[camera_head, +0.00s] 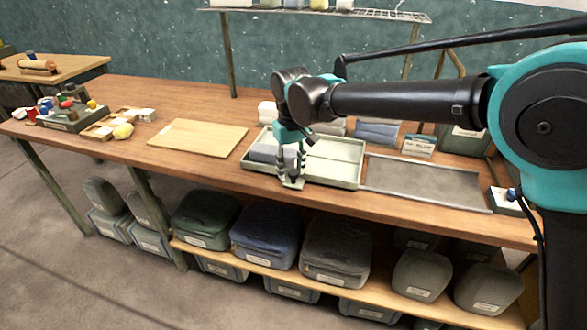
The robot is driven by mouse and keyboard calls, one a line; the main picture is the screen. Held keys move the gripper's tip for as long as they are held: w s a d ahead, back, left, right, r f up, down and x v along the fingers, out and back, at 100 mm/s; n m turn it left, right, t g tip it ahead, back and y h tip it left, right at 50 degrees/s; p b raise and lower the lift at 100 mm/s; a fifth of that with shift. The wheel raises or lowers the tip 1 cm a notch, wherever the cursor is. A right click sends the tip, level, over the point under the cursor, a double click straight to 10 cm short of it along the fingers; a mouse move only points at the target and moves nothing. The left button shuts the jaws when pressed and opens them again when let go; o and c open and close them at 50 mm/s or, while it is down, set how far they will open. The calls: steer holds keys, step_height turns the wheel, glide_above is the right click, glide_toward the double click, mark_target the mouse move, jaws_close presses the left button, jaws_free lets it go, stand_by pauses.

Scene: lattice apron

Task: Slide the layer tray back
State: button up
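The layer tray (335,171) is a pale, shallow, rectangular tray on the wooden bench, right of centre, with a divider across it. A folded grey-blue cloth (265,153) lies in its left part; the right part looks empty. My gripper (291,183) points down at the tray's front edge, left of the tray's middle. Its fingers are at or very near the front wall. They are small here, so I cannot tell whether they grip the wall or how far apart they are. My arm hides part of the tray's back.
A grey flat mat or pan (425,182) lies just right of the tray, and a wooden board (200,137) lies to its left. Folded cloths (376,132) and a small labelled box (418,146) stand behind it. A wire shelf (385,14) hangs above the bench's back.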

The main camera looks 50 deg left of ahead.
steer(key=shift+o, duration=0.7)
steer(key=shift+d, duration=0.1)
steer(key=shift+r, duration=0.2)
step_height(320, 180, up, 12)
steer(key=shift+f, duration=0.2)
